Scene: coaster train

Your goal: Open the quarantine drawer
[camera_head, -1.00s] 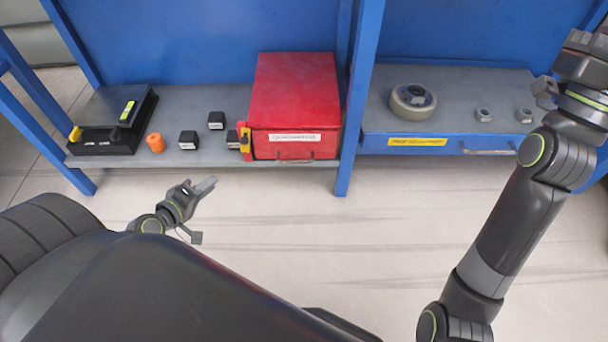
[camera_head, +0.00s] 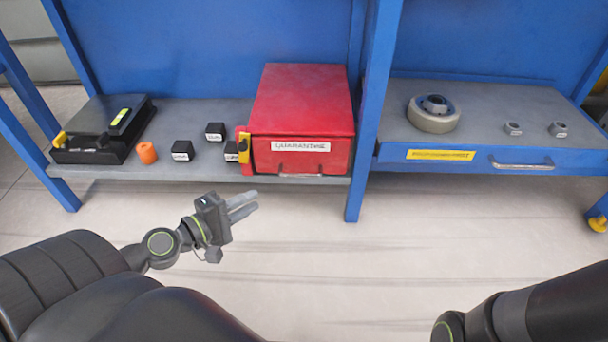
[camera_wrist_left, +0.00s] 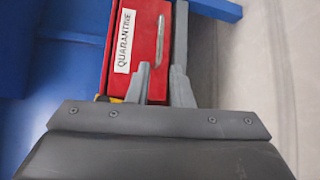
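The red quarantine box (camera_head: 300,105) stands on the grey shelf, with a white "QUARANTINE" label (camera_head: 300,146) on its front. A thin drawer handle (camera_head: 300,175) sits low on that front, and the drawer looks shut. In the left wrist view the red front (camera_wrist_left: 145,25), the label (camera_wrist_left: 124,40) and the metal handle (camera_wrist_left: 161,45) show turned sideways beyond my fingers. My left gripper (camera_head: 243,206) is open and empty, in front of and below the shelf, apart from the handle. Its spread fingers also show in the left wrist view (camera_wrist_left: 162,85). My right gripper is outside both current views.
A yellow latch-like part (camera_head: 244,147) is at the box's left front edge. A blue post (camera_head: 372,110) stands right of the box. The floor in front is clear.

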